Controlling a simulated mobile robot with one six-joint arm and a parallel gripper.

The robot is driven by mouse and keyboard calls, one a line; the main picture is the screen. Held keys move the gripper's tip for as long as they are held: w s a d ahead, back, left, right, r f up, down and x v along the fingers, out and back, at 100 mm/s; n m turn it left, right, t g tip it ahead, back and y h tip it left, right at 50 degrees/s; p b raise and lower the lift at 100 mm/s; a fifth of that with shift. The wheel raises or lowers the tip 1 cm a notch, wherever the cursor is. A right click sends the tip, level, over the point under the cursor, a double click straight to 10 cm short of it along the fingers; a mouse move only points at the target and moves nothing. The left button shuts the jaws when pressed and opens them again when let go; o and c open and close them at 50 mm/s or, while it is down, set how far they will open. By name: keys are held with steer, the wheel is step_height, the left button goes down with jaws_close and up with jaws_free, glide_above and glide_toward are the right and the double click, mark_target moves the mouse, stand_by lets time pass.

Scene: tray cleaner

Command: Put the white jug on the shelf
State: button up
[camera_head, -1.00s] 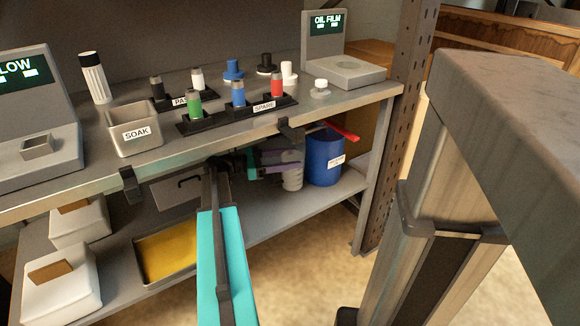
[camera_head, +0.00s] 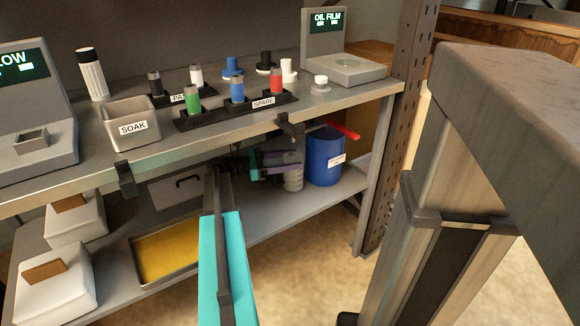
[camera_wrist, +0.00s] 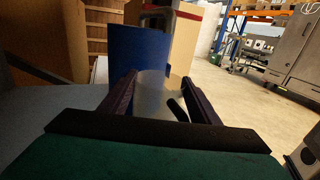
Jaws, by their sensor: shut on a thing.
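The white jug (camera_head: 293,181) is a pale, greyish vessel under the workbench, partly hidden by my gripper. My gripper (camera_head: 282,164) has dark purple fingers and is shut on the jug. In the wrist view the jug (camera_wrist: 151,92) sits between the two fingers of my gripper (camera_wrist: 158,84), roughly upright, with a dark piece beside the right finger. The lower shelf (camera_head: 262,218) runs below it. I cannot tell whether the jug's base touches the shelf.
A blue bin (camera_head: 323,160) stands just right of the jug, close to it, and also shows in the wrist view (camera_wrist: 137,52). A yellow-bottomed tray (camera_head: 165,252) and white boxes (camera_head: 58,285) lie left on the lower shelf. The workbench edge (camera_head: 215,136) hangs above my gripper.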

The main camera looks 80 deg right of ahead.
steer(key=shift+f, duration=0.5)
steer(key=shift+f, duration=0.1)
steer(key=o, duration=1.4)
steer(key=shift+o, duration=0.2)
steer(key=p+v, duration=0.4)
steer(key=v, duration=0.8)
steer(key=shift+s, duration=0.1)
